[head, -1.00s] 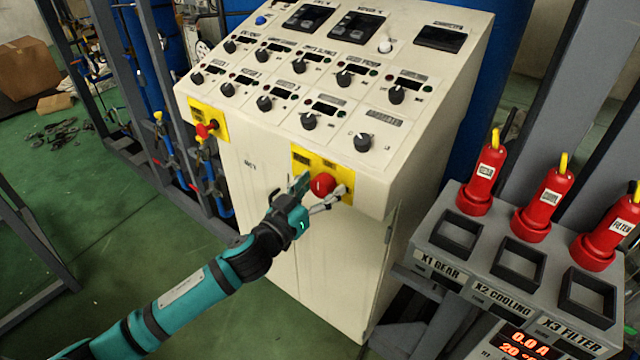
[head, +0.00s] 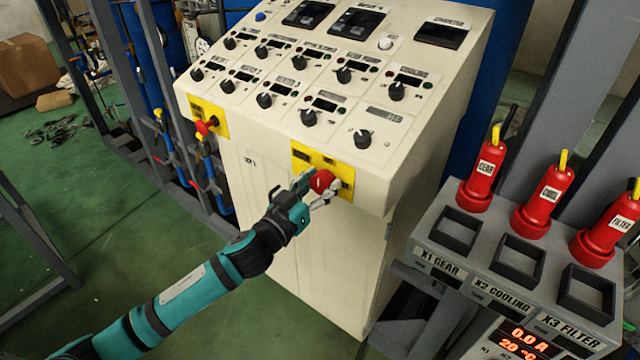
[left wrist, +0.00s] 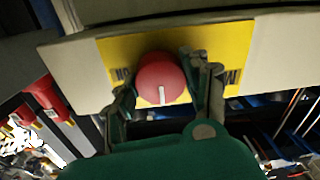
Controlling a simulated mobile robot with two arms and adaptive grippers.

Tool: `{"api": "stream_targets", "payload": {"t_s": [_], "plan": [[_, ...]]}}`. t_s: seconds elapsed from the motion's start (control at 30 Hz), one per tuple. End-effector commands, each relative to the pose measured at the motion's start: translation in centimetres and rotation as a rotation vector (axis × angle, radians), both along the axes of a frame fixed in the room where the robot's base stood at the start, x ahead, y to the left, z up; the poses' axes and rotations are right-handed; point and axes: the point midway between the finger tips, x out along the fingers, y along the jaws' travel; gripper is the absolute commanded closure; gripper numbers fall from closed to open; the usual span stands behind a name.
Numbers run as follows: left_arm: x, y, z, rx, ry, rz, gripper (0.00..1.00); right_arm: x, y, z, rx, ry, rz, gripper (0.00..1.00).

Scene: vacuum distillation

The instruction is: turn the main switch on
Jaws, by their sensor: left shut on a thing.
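The main switch is a round red knob (head: 322,181) on a yellow plate (head: 346,176) low on the front of the cream control cabinet. My left gripper (head: 318,188) is at the knob, with its fingers on either side, shut on it. In the left wrist view the red knob (left wrist: 160,78) carries a white mark pointing down in the picture, and the yellow plate (left wrist: 225,45) shows behind it. The gripper (left wrist: 165,95) has one finger on each side of the knob there. The right gripper is not in view.
A second red knob (head: 205,126) sits on another yellow plate at the cabinet's left. Black dials and small displays cover the sloped panel (head: 385,128). Red plugs (head: 483,170) stand on a socket box at the right.

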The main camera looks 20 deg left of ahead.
Motion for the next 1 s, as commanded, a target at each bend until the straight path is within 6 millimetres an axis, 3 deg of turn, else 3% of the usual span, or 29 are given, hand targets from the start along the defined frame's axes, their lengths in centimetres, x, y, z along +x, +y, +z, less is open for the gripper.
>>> {"api": "stream_targets", "payload": {"t_s": [0.27,1.0], "plan": [[0.0,-0.02,-0.01,0.134,-0.048,0.001,0.85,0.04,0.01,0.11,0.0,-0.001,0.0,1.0],[-0.03,-0.11,-0.11,0.786,-0.285,0.0,0.85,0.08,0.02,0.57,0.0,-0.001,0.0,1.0]]}}
